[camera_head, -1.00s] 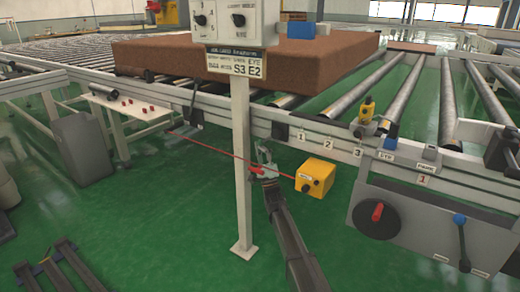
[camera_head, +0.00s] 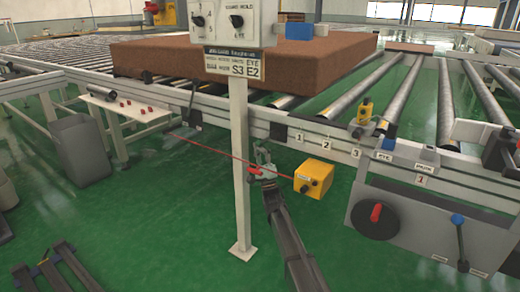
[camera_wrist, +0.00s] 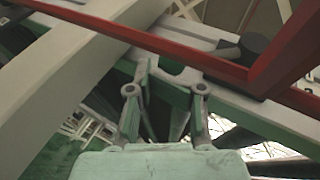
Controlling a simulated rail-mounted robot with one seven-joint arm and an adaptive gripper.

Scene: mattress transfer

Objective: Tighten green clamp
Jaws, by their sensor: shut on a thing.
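My gripper (camera_head: 263,166) is low at the front side rail of the roller conveyor, just right of the pale post. A dark round knob (camera_wrist: 256,47) lies just beyond, to the right. In the head view the clamp is too small and covered to make out.
A red bar (camera_wrist: 130,34) crosses the wrist view close above the fingers. The pale post (camera_head: 240,160) stands left of my gripper. A yellow box (camera_head: 314,178) is close on the right. A brown mattress (camera_head: 160,57) lies on the rollers. Green floor is open below.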

